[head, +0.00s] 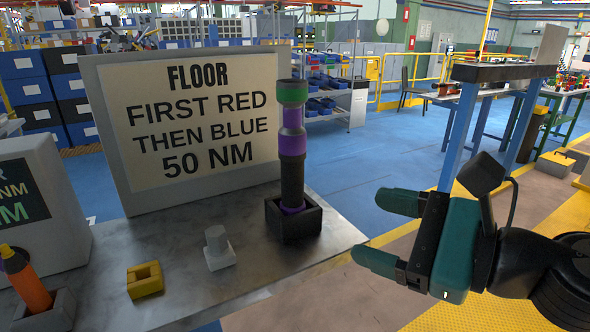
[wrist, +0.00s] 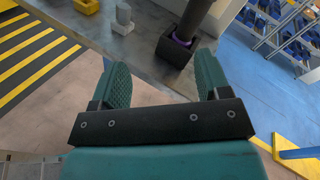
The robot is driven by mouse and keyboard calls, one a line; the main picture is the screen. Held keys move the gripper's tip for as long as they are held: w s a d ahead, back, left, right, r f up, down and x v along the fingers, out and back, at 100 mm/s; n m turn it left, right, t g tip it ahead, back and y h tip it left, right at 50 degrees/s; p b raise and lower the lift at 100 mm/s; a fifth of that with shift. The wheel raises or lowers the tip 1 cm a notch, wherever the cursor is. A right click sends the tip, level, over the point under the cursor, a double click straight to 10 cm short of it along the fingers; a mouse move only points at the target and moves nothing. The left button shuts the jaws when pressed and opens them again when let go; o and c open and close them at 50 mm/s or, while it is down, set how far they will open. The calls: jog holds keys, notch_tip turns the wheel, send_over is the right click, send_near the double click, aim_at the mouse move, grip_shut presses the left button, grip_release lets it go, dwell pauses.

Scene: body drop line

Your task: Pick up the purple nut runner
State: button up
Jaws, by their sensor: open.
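The purple nut runner (head: 292,150) stands upright in a black square holder (head: 293,222) near the right end of the grey bench. It has a black lower body, purple bands and a green collar near its top. In the wrist view, part of its dark body (wrist: 194,16) rises from the holder (wrist: 173,50), beyond my fingertips, and its top is cut off. My gripper (head: 385,232) is open and empty, to the right of the nut runner and apart from it. Its two teal fingers also show in the wrist view (wrist: 163,80).
A sign (head: 190,115) stands behind the holder on the bench (head: 190,262). A white bolt-like piece (head: 218,248), a yellow block (head: 145,280) and an orange tool (head: 27,282) sit left. Blue floor lies beyond; a blue-legged table (head: 500,72) stands right.

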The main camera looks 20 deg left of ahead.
aim_at(301, 170)
jog(key=w+a+m+t+p, duration=0.1)
jog(key=w+a+m+p, duration=0.1)
jog(key=a, duration=0.1)
jog(key=w+a+m+t+p, duration=0.1)
jog(key=w+a+m+p, duration=0.2)
jog(key=w+a+m+t+p, duration=0.1)
jog(key=w+a+m+p, duration=0.1)
jog(key=w+a+p, duration=0.1)
jog(key=shift+w+a+r, duration=0.15)
jog(key=shift+w+a, duration=0.05)
jog(key=shift+a, duration=0.25)
jog(key=shift+w+a+m+p, duration=0.3)
jog(key=shift+a+p, duration=0.1)
jog(key=shift+a, duration=0.1)
jog(key=p+x, duration=0.3)
jog(key=x, duration=0.1)
jog(key=shift+s+a, duration=0.1)
jog(key=shift+a, duration=0.1)
jog(key=shift+w+a+f, duration=0.2)
jog(key=shift+a+f, duration=0.05)
jog(key=shift+r, duration=0.1)
jog(key=c, duration=1.3)
jog(key=shift+r, duration=0.1)
